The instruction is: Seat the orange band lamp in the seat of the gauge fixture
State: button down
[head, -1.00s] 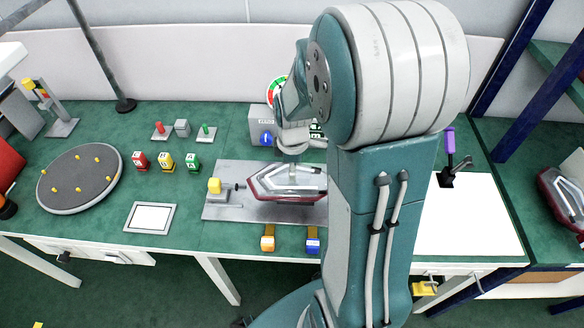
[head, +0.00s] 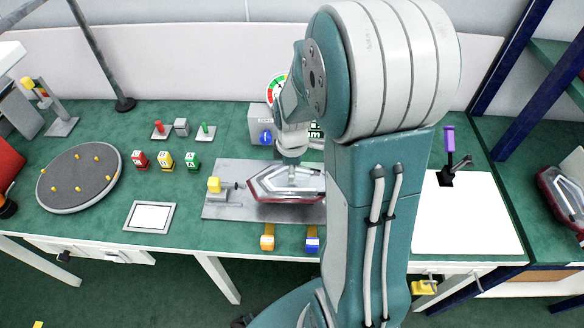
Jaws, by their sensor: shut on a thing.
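A tail lamp (head: 268,184) with a dark red rim and a pale clear middle is at the gauge fixture, a grey metal plate (head: 222,207) with a yellow-topped block (head: 214,185) at its left end. I cannot make out an orange band on the lamp. My gripper (head: 292,174) points down from above and is shut on the lamp. The fingertips are small and partly lost against the lamp. My arm hides the right end of the lamp and fixture. I cannot tell whether the lamp rests fully in the seat or just above it.
A grey box with a dial (head: 262,122) stands behind the fixture. Orange (head: 267,240) and blue (head: 312,240) pieces sit at the front edge. Red, yellow and green blocks (head: 165,161) and a round pegged turntable (head: 80,180) are left. Another lamp (head: 562,203) lies far right.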

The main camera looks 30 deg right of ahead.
jog(key=shift+f, duration=0.75)
jog(key=shift+c, duration=0.8)
grip_release()
notch_tip(320, 180, up, 12)
jog(key=s+a+r+m+t, duration=0.5)
jog(key=s+a+r+m, duration=0.4)
jog(key=s+a+m, duration=0.1)
jog(key=shift+s+a+r+m+t, duration=0.35)
jog(key=shift+s+m, duration=0.25)
jog(key=shift+s, duration=0.65)
